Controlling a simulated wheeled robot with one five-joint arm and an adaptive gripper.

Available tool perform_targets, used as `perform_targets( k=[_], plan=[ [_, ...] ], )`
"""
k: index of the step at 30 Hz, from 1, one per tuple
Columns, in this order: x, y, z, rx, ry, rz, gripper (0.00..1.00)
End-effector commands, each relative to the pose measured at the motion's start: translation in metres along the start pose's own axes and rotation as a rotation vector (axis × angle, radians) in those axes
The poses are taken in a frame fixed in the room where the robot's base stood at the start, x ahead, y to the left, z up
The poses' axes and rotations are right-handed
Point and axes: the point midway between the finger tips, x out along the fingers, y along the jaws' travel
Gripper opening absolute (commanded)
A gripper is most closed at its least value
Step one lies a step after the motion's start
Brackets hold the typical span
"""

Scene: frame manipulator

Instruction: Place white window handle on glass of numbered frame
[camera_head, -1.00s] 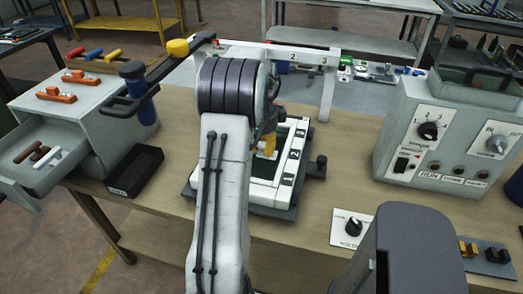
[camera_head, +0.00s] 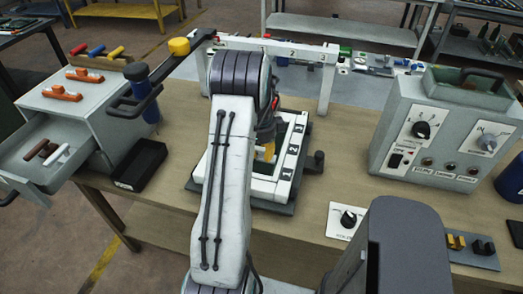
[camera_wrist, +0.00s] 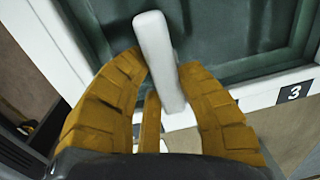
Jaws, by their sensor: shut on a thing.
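My gripper (camera_wrist: 160,105) is shut on a white window handle (camera_wrist: 155,45), between its ribbed yellow fingers. The handle points up the wrist view, over the dark green glass (camera_wrist: 235,35) of the white numbered frame (camera_wrist: 275,85). I cannot tell whether it touches the glass. In the head view, the numbered frame (camera_head: 291,150) lies on the workbench, partly hidden by my arm. My yellow fingers (camera_head: 268,152) show just right of the arm, over the frame; the held handle is hidden there.
A grey control box (camera_head: 440,125) stands at right. A white numbered bar (camera_head: 310,52) spans behind the frame.

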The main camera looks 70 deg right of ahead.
Motion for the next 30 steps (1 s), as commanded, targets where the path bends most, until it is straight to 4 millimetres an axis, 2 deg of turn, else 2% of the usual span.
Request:
perform_targets(
  k=[9, 10, 17, 25, 30],
  plan=[
    [0.004, 0.000, 0.000, 0.000, 0.000, 0.000, 0.00],
    [0.003, 0.000, 0.000, 0.000, 0.000, 0.000, 0.32],
    [0.003, 0.000, 0.000, 0.000, 0.000, 0.001, 0.52],
    [0.002, 0.000, 0.000, 0.000, 0.000, 0.001, 0.52],
    [-0.007, -0.001, 0.000, 0.000, 0.000, -0.002, 0.52]
  ],
)
